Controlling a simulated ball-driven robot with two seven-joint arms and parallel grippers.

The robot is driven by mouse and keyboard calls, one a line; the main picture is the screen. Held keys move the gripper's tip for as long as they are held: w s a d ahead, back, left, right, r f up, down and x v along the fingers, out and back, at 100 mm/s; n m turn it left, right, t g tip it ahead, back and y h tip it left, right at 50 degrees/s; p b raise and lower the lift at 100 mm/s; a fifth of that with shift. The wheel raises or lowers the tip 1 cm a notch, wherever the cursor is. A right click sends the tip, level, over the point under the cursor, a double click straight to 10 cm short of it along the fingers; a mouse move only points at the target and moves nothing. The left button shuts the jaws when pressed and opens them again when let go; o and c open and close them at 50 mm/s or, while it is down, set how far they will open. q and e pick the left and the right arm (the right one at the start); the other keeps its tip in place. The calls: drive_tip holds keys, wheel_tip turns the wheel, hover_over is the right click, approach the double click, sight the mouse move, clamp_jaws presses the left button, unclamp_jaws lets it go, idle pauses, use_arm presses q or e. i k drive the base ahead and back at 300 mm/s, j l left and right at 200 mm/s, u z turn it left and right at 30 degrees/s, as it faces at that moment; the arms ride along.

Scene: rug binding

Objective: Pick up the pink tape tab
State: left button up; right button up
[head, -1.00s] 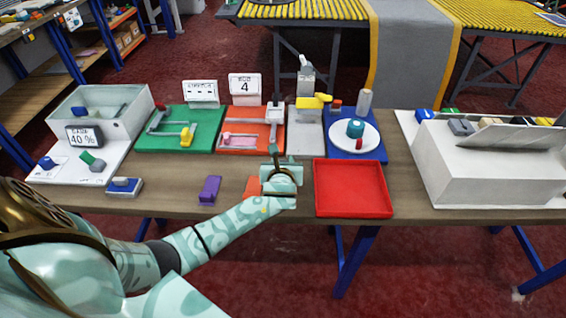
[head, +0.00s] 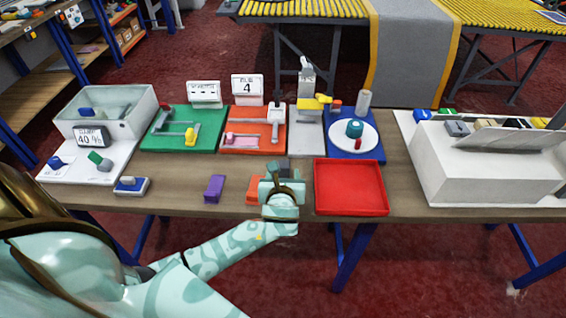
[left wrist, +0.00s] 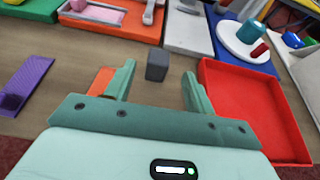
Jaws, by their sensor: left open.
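The pink tape tab (head: 242,138) lies on the orange board (head: 233,150) and shows in the left wrist view (left wrist: 98,13) at the top left. My left gripper (head: 281,180) is open over the near part of the table, to the right of and nearer than the tab, apart from it. In the left wrist view its two fingers (left wrist: 158,82) are spread, with a dark grey block (left wrist: 157,66) just beyond and between them. My right gripper is not in view.
An orange block (left wrist: 101,82) sits by the left finger, and a purple block (head: 214,188) is farther left. A red tray (head: 350,208) is close on the right.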

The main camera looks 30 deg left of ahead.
sight(231, 140)
drive_tip(key=u, duration=1.45)
